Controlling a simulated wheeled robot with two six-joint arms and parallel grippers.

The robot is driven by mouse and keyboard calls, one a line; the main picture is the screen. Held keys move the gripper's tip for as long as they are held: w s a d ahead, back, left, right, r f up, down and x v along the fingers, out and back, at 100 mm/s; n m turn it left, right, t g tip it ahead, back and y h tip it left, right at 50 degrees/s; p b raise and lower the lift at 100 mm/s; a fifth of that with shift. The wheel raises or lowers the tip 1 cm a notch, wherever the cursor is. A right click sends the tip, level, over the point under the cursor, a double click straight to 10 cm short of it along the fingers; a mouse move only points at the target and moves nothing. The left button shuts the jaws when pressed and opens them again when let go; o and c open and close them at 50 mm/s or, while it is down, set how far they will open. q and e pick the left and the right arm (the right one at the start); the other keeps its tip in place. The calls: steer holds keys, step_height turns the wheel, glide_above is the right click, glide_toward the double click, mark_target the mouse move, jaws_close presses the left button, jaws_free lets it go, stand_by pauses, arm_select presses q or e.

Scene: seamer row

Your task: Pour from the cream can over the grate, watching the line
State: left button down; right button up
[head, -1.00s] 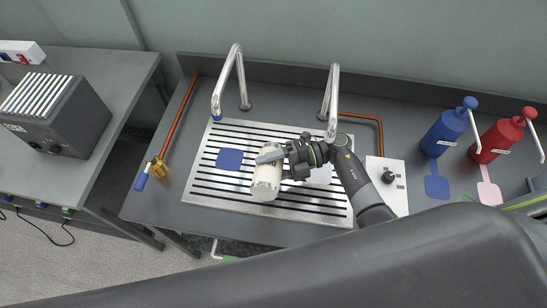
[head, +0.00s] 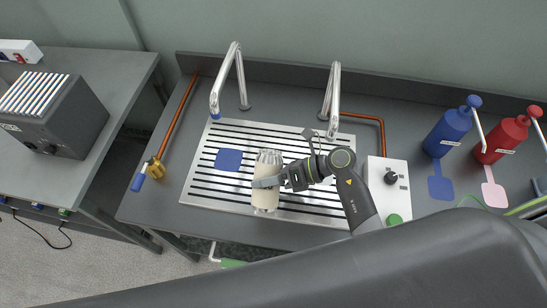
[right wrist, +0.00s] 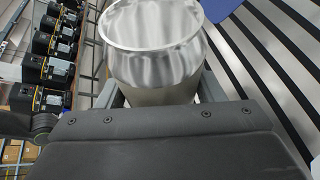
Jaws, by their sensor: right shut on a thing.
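The cream can (head: 265,200) has a pale cream body and a silvery, ridged far end. My right gripper (head: 266,183) is shut around its middle, over the slotted metal grate (head: 215,195). In the right wrist view the can (right wrist: 155,65) is shiny metal with a wide rim, held between the fingers. I cannot tell its exact tilt or its distance above the grate. No stream or liquid is visible, and I cannot make out a fill line. A blue square (head: 229,159) lies on the grate left of the can. My left gripper is not in view.
Two curved metal spouts (head: 238,75) (head: 332,95) rise behind the grate. A white knob panel (head: 389,170) stands to the right, then a blue bottle (head: 447,133) and a red bottle (head: 501,140). A brass-and-blue valve (head: 155,170) is at the left.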

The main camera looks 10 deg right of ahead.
steer(key=shift+s+r+n+t+b, duration=0.15)
steer(key=shift+n+t+b, duration=0.15)
steer(key=shift+n+t, duration=0.3)
steer(key=shift+s+a+r+n+h, duration=0.2)
steer(key=shift+n+h, duration=0.2)
steer(key=shift+s+a+f+n+t+b, duration=0.15)
steer(key=shift+s+f+n+t+b, duration=0.3)
steer(key=shift+b, duration=0.55)
steer(key=shift+n+t+h+b, duration=0.25)
steer(key=shift+n+h+b, duration=0.05)
steer(key=shift+n, duration=0.05)
steer(key=shift+s+a+r+n+t+b, duration=0.15)
steer(key=shift+s+r+n+t+b, duration=0.1)
steer(key=shift+r+n+t+b, duration=0.2)
steer(key=shift+s+f+n+b, duration=0.1)
steer(key=shift+f+n+b, duration=0.2)
steer(key=shift+n+b, duration=0.1)
steer(key=shift+s+n+t+b, duration=0.15)
steer(key=shift+n+t+b, duration=0.2)
steer(key=shift+t+b, duration=0.15)
